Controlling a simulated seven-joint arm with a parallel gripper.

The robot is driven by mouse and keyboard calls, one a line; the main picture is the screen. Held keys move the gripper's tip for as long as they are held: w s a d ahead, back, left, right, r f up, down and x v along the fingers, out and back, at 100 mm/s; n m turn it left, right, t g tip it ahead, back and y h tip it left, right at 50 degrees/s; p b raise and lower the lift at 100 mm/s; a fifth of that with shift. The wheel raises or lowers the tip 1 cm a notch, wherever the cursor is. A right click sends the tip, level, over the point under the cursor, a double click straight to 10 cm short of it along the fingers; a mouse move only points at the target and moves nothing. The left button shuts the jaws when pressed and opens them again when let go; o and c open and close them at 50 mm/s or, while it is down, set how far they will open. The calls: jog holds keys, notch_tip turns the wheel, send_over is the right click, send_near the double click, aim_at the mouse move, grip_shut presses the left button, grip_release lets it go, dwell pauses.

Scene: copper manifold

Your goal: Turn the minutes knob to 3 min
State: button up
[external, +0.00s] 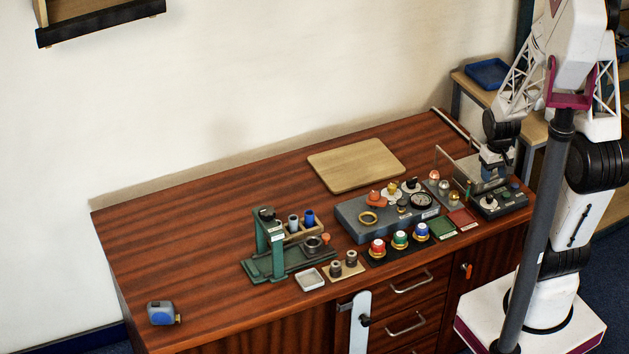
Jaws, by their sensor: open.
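A dark control box (503,203) sits at the right end of the bench.
A clear upright shield (456,166) stands left of my gripper. A grey manifold block (350,217) with fittings and a gauge (421,201) lies further left. Red, green and blue capped pieces line the front. A green press (268,245) stands left; the bench's left side is mostly clear.

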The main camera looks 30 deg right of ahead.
aim_at(490, 195)
jog(key=shift+n, duration=0.5)
jog(key=shift+f, duration=0.1)
jog(key=shift+f, duration=3.8)
jog(key=c, duration=0.9)
